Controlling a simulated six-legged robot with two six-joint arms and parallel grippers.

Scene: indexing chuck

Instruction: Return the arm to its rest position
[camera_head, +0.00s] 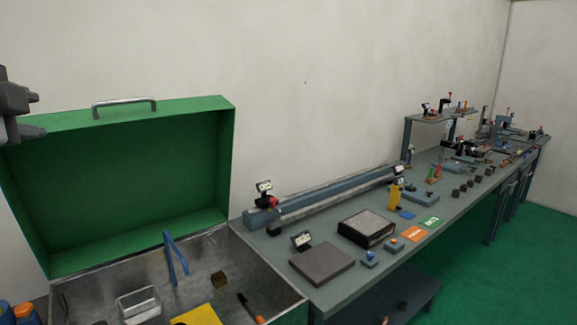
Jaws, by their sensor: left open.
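My left gripper (36,115) shows at the far left edge, in front of the raised green lid of a toolbox. It is open, with nothing between its fingers. Only its front end shows; the rest of the arm is out of the picture. My right gripper is not in the picture. I cannot make out the indexing chuck for certain among the small fixtures on the bench.
The long bench (341,291) carries a blue rail (325,194), a dark box (366,229) and several fixtures. Green floor lies right.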

